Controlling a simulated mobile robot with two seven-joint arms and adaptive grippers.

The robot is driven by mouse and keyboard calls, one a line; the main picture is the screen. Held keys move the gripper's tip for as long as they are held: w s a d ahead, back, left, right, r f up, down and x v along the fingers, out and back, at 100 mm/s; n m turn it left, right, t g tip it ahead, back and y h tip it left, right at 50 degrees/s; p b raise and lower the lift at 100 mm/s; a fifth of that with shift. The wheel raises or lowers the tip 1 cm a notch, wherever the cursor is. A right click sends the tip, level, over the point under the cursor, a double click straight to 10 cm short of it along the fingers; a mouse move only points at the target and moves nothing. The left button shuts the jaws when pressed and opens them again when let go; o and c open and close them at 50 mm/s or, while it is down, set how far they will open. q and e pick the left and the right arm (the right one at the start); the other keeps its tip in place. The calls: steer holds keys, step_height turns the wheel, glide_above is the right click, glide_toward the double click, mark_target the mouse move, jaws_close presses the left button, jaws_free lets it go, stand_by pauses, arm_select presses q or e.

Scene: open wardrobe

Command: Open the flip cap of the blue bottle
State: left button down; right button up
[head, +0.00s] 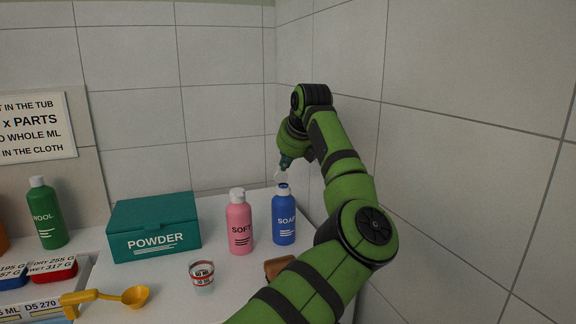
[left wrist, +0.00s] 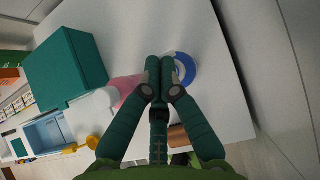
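The blue bottle (head: 284,222), labelled SOAP, stands upright on the white top beside the pink bottle. Above its neck a pale cap piece (head: 281,176) shows just under my gripper and looks raised; its exact angle is too small to tell. My left gripper (head: 285,163) is right above the bottle, pointing down. In the left wrist view my left gripper (left wrist: 160,64) has its fingertips together, beside the blue bottle's round top (left wrist: 185,69), which they partly cover. I cannot see anything held between them. My right gripper is not in view.
The pink SOFT bottle (head: 239,226) stands close at the left. A green POWDER box (head: 154,229), a measuring cup (head: 202,277), a yellow scoop (head: 134,297) and a brown object (head: 279,267) are nearby. Tiled walls close off the back and right.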

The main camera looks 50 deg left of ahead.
arm_select(q)
steer(key=shift+w+a+r, duration=0.1)
steer(key=shift+a+r, duration=0.05)
steer(key=shift+a, duration=0.15)
stand_by(0.6)
